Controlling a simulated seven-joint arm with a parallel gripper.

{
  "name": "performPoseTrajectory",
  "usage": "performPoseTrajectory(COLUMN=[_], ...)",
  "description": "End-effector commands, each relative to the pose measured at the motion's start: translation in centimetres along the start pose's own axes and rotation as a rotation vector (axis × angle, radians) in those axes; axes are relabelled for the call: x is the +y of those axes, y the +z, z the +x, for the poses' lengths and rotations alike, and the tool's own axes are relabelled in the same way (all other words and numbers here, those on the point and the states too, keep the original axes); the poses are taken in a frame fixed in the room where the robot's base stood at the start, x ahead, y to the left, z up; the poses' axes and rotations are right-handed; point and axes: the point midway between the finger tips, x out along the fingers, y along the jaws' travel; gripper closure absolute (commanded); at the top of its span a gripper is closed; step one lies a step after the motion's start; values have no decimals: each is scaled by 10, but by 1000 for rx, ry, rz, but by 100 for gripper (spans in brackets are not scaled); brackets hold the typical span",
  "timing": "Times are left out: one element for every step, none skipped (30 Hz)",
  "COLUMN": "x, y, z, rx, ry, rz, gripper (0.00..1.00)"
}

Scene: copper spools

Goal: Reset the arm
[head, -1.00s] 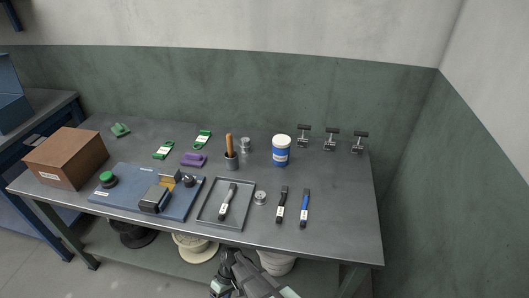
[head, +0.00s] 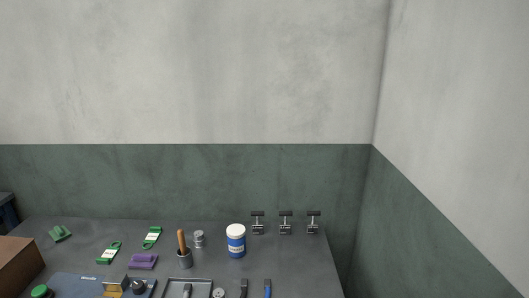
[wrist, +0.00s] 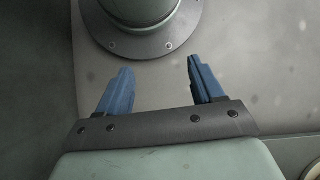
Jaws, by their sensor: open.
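My gripper (wrist: 160,85) shows in the wrist view with its two blue fingers spread wide apart and nothing between them. Beyond the fingertips is a round grey-green flanged base with bolts on a pale surface, which looks like part of my own body. My gripper and arm do not show in the head view now.
Walls rise behind and right.

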Motion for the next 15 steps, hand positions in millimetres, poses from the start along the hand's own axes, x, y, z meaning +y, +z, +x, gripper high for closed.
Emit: performPoseTrajectory(x=[11, 17, 23, 28, 31, 36, 39, 41, 44, 45, 45, 45, 45, 45, 45], y=[14, 20, 27, 31, 36, 41, 44, 47, 50, 52, 52, 52, 52, 52, 52], z=[2, 4, 6, 7, 8, 10, 11, 12, 12, 13, 13, 13, 13, 13, 13], rx=[-8, -12, -16, -19, -22, -25, -28, -30, -32, -32, -32, -32, -32, -32, -32], ry=[2, 4, 7, 10, 11, 14, 16, 17, 18, 19, 19, 19, 19, 19, 19], rz=[42, 62, 89, 106, 122, 141, 154, 165, 176, 181, 181, 181, 181, 181, 181], gripper=[33, 33, 33, 33, 33, 33, 33, 33, 33, 33, 33, 33, 33, 33, 33])
